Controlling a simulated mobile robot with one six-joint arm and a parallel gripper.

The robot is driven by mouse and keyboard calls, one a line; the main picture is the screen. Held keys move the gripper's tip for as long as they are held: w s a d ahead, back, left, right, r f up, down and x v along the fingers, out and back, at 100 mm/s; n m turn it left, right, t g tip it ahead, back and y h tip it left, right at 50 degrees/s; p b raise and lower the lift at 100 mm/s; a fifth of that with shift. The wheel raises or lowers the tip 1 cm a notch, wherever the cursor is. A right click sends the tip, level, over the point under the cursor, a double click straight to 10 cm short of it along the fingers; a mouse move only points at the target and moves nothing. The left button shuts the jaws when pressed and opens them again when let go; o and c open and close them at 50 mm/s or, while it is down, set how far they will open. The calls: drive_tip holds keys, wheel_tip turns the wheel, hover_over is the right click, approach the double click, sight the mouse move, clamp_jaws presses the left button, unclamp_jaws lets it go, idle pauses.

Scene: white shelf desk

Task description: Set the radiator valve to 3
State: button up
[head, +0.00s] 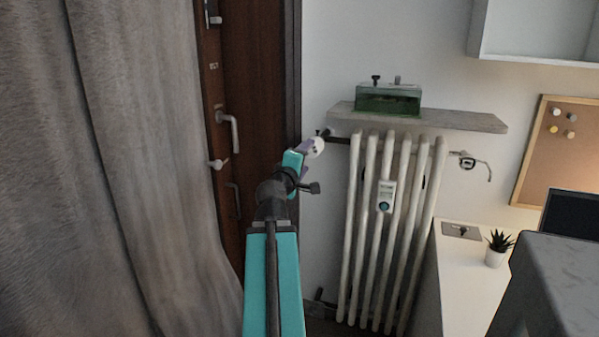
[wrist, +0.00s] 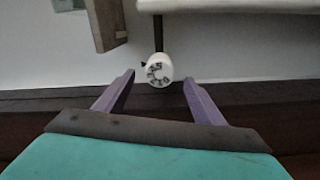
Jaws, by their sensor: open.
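The radiator valve knob (head: 316,146) is white and sits at the left end of a dark pipe at the radiator's upper left. In the wrist view the knob (wrist: 158,70) shows dark markings on its face, too small to read surely, and a small dark pointer (wrist: 144,64) at its edge. My gripper (wrist: 157,84) is open, with one purple finger on each side and the knob centred just beyond the fingertips. My gripper also shows in the head view (head: 306,159), close to the knob and partly hidden by the arm. I cannot tell whether a finger touches it.
The white radiator (head: 367,230) stands right of the knob, with a grey shelf (head: 450,119) above it holding a green box (head: 388,99). A brown door (head: 255,90) and a grey curtain (head: 150,150) are at left. A white desk (head: 460,275) is at right.

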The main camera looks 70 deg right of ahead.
drive_tip(key=shift+a+f+b, duration=0.1)
drive_tip(key=shift+a+b, duration=0.75)
drive_tip(key=shift+b, duration=1.5)
drive_tip(key=shift+s+a+b, duration=0.15)
drive_tip(key=shift+a+b, duration=1.65)
drive_tip(key=shift+b, duration=0.95)
